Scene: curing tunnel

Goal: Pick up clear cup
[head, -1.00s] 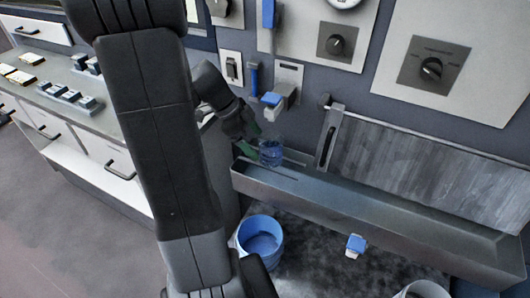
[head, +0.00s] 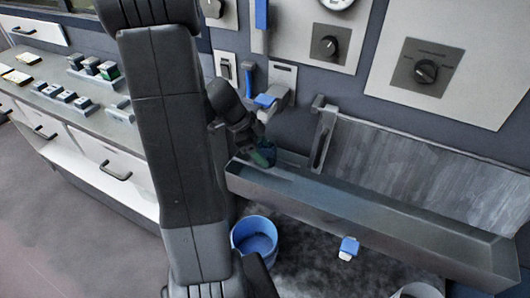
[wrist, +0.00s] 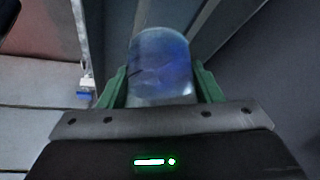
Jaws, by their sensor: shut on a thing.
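The clear cup (wrist: 160,62) shows in the wrist view as a see-through, bluish cylinder between the two green fingers of my gripper (wrist: 160,88). The fingers touch its sides, one on the left and one on the right. In the head view my gripper (head: 264,155) is at the left end of the long metal trough. The cup is mostly hidden there by the gripper and its green fingers. I cannot tell from the head view whether the cup touches the trough.
The grey metal trough (head: 400,213) runs to the right, with a ribbed panel (head: 410,160) behind it. A blue bucket (head: 254,238) stands below. A blue-handled tap (head: 268,101) sticks out from the wall near my gripper. A counter (head: 60,80) with small boxes is at left.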

